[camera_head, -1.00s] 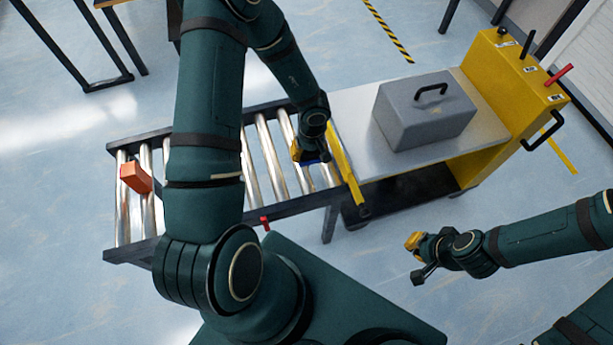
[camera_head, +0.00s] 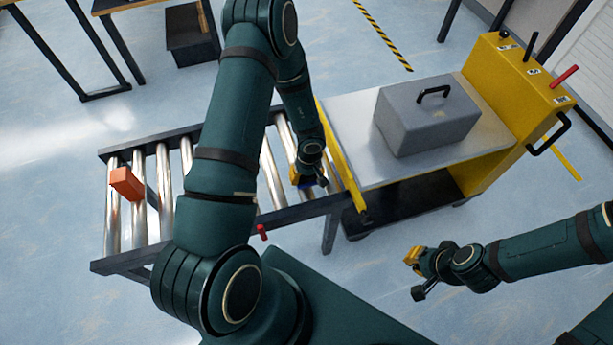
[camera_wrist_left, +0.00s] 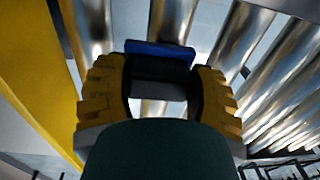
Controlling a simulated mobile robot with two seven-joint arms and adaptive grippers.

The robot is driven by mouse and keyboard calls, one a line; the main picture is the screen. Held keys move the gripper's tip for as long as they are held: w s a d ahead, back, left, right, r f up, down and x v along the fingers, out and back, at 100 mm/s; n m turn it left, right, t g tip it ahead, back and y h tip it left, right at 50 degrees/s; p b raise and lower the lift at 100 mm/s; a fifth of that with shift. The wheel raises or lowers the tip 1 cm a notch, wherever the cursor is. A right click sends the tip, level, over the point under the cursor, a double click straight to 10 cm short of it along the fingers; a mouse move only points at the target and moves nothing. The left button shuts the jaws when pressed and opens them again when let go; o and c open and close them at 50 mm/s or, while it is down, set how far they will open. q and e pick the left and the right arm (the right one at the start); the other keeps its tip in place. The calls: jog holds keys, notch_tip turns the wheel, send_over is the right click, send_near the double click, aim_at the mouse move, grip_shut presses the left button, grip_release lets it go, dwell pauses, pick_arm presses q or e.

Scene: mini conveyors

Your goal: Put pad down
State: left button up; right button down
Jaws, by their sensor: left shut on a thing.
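My left gripper (camera_head: 304,181) is over the right end of the roller conveyor (camera_head: 165,200). It is shut on a blue pad, a small part of which shows at the fingers. In the left wrist view the blue pad (camera_wrist_left: 160,52) lies across the tips of the left gripper (camera_wrist_left: 162,85), between the yellow finger pads, with steel rollers beyond. I cannot tell whether the pad touches the rollers. My right gripper (camera_head: 417,274) is open and empty above the floor at the lower right.
An orange block (camera_head: 126,184) is on the conveyor's left end. A yellow cart (camera_head: 510,95) with a grey lidded box (camera_head: 428,118) on its tray adjoins the conveyor's right end. A yellow bar (camera_head: 341,160) stands between them. My left arm hides the conveyor's middle.

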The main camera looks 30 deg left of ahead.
pick_arm(q)
jog(key=o, duration=1.1)
jog(key=shift+f, duration=0.1)
jog(key=shift+c, duration=0.2)
notch_tip(320, 180, up, 12)
jog(key=p, duration=0.5)
jog(key=s+d+m+t+h, duration=0.1)
jog(key=s+d+m, duration=0.3)
jog(key=d, duration=0.4)
jog(key=s+d+m+t+h, duration=0.1)
jog(key=s+d+m+h, duration=0.2)
jog(key=d, duration=0.6)
jog(key=s+m, duration=0.1)
jog(key=s, duration=0.1)
jog(key=shift+s+d+r, duration=0.15)
jog(key=shift+s+r, duration=0.2)
